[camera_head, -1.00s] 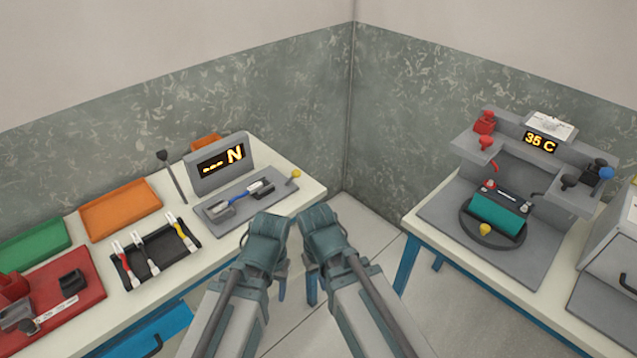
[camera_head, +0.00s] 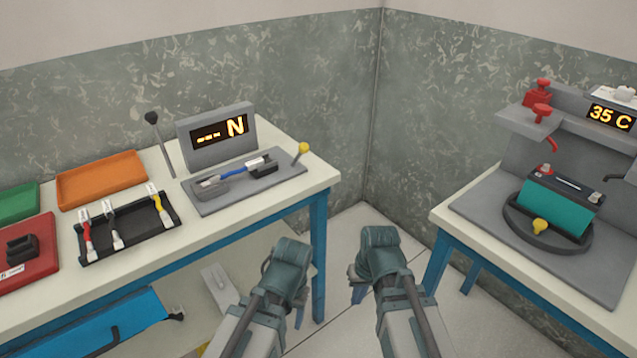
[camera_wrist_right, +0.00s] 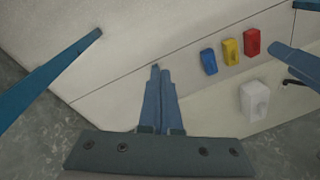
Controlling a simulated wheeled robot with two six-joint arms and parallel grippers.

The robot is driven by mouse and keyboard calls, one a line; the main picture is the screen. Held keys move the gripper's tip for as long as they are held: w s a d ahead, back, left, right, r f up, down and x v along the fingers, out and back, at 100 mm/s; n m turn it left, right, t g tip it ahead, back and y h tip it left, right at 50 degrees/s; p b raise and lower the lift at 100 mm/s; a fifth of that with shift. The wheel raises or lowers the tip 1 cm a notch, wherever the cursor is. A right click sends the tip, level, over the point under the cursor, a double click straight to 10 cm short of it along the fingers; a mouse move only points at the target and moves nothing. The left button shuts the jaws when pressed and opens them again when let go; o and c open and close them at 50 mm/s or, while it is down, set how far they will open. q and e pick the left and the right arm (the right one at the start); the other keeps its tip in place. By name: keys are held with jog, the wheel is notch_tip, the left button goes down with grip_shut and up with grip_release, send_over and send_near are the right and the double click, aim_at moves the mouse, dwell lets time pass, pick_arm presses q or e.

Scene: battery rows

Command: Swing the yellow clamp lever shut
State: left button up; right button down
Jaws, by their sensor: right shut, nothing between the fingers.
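The yellow-knobbed lever (camera_head: 303,149) stands up, slightly tilted, at the right end of the grey tester plate (camera_head: 235,197) on the left table. A blue cable (camera_head: 235,173) lies across that plate, between a grey block (camera_head: 210,187) and a black block (camera_head: 263,165). My right gripper (camera_head: 357,289) hangs below and right of the lever, apart from it, over the floor. In the right wrist view its blue fingers (camera_wrist_right: 157,82) are together and empty. My left gripper (camera_head: 300,312) is mostly hidden by its own arm, in front of the left table.
The tester display (camera_head: 217,149) stands behind the plate. A black cable tray (camera_head: 130,240) and an orange tray (camera_head: 102,180) are on its left. The right table holds a teal battery (camera_head: 556,207) with another yellow knob (camera_head: 540,226) beside it. Floor is open between the tables.

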aim_at(298, 156)
notch_tip(298, 156, down, 7)
jog(key=w+a+m+t+y+b, duration=0.1)
jog(key=w+a+y+b, duration=0.15)
jog(key=b, duration=0.35)
jog(key=w+a+r+m+t+y+b, duration=0.1)
jog(key=w+a+r+t+y+b, duration=0.15)
jog(key=w+r+y, duration=0.2)
pick_arm(q)
notch_tip(298, 156, down, 10)
jog(key=shift+f, duration=0.15)
pick_arm(e)
jog(key=w+d+r+m+t+y, duration=0.1)
jog(key=w+r+m+t+y, duration=0.1)
jog(key=r, duration=0.5)
jog(key=w+d+r+m+t+y, duration=0.2)
jog(key=r+t, duration=0.3)
jog(key=r, duration=0.3)
jog(key=w+d+r+m+t+y, duration=0.2)
jog(key=r+t+y, duration=0.2)
jog(key=r, duration=0.3)
jog(key=shift+w+r+m+y, duration=0.3)
jog(key=shift+w+r, duration=0.05)
jog(key=shift+r, duration=0.05)
jog(key=shift+a, duration=0.1)
